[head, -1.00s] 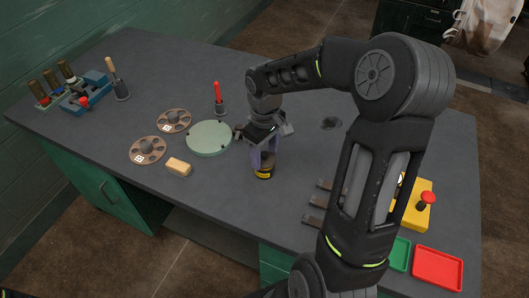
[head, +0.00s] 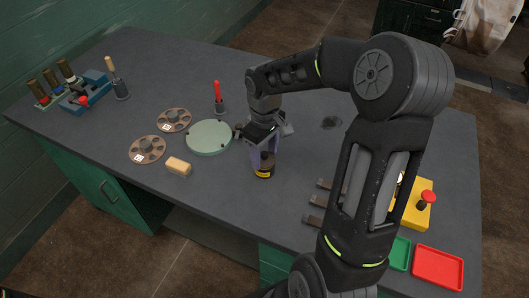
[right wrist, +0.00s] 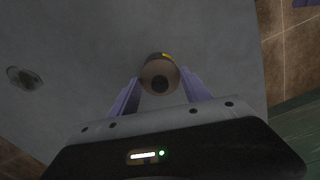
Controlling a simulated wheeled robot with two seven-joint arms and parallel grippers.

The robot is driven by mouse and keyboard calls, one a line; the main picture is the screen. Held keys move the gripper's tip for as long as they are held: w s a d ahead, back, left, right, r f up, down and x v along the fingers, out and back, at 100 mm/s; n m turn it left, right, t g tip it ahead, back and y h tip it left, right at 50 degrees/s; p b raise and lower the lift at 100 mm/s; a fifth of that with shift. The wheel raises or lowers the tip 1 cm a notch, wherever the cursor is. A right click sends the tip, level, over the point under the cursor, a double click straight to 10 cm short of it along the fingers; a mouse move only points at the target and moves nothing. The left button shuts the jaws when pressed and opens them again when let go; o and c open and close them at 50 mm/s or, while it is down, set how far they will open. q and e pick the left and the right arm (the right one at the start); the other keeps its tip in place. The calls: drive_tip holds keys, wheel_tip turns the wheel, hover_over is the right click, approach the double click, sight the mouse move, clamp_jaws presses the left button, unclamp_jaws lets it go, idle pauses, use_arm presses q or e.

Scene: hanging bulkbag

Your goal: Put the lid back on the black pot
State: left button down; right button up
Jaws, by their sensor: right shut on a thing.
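The black pot (head: 264,170) has a yellow band near its foot and stands upright on the grey bench. My right gripper (head: 264,150) points down over it, with its purple fingers on either side of the pot's top. In the right wrist view, a brownish round lid (right wrist: 152,70) with a dark centre sits between the fingertips (right wrist: 160,82). The gripper is shut on it. A bit of yellow shows just beyond it. I cannot tell whether the lid is fully seated on the pot. My left gripper is not in view.
A pale green disc (head: 209,137), a wooden block (head: 178,166), two brown reels (head: 147,150) and a red-handled tool in a holder (head: 219,100) stand left of the gripper. A yellow box with a red button (head: 426,198) and a red tray (head: 438,267) are at right. A dark round spot (head: 330,123) lies behind.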

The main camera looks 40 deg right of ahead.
drive_tip(key=o, duration=1.8)
drive_tip(key=shift+r, duration=0.15)
drive_tip(key=shift+r+p, duration=2.7)
drive_tip(key=shift+r, duration=0.65)
clamp_jaws()
